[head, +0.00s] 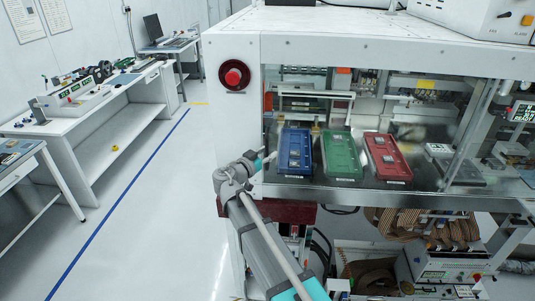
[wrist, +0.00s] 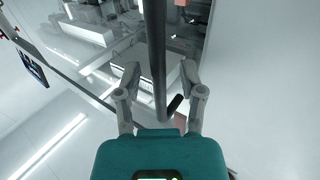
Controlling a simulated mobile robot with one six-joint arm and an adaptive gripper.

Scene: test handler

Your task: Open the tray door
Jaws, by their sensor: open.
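The tray door appears as a clear panel (head: 462,128) across the front of the white test handler. I cannot tell for sure whether it is fully shut. Blue (head: 294,152), green (head: 341,156) and red (head: 386,157) trays lie side by side behind it. My gripper (head: 262,160) is at the lower left of this window, left of the blue tray. In the wrist view my gripper (wrist: 160,82) is open, with one finger on each side of a long dark grey bar (wrist: 158,45). Whether either finger touches the bar is not clear.
A red round button (head: 233,77) sits on the white post left of the window. A metal ledge (head: 390,198) runs below the trays, with cables and boxes beneath. A white bench (head: 120,100) stands far left. The floor with a blue line (head: 120,205) is clear between.

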